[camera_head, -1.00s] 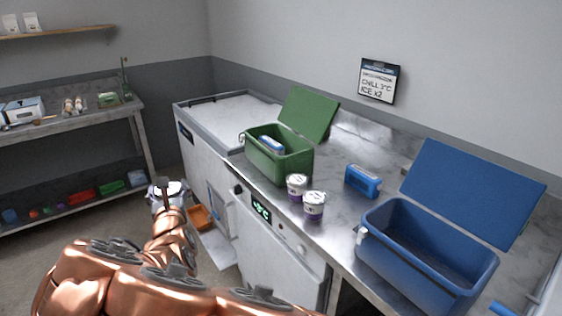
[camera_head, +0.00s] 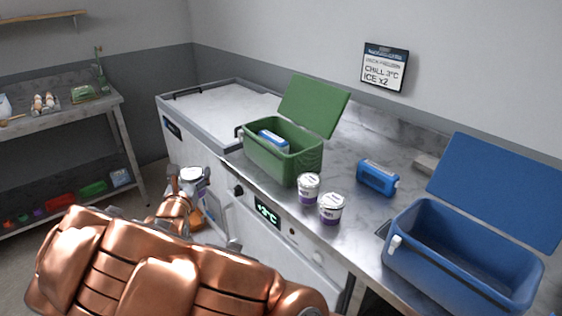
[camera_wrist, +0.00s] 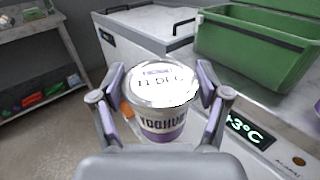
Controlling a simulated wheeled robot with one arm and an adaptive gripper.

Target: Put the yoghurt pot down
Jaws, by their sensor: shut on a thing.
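My gripper (camera_wrist: 158,105) is shut on a yoghurt pot (camera_wrist: 160,122), with a finger on each side. The pot is white with a purple band, and its lid faces the wrist camera with a printed date, partly washed out by glare. In the head view the held pot (camera_head: 193,174) is upright in front of the counter's front edge, left of the green cool box (camera_head: 283,165). Two similar pots stand on the steel counter (camera_head: 352,228): one (camera_head: 308,188) near the green box and one (camera_head: 331,208) just right of it.
The green box is open with a blue-and-white ice pack (camera_head: 273,141) inside. A blue ice pack (camera_head: 377,177) lies on the counter, left of the open, empty-looking blue cool box (camera_head: 455,260). A chest freezer (camera_head: 225,115) stands left. A display (camera_head: 267,212) reads +3°C.

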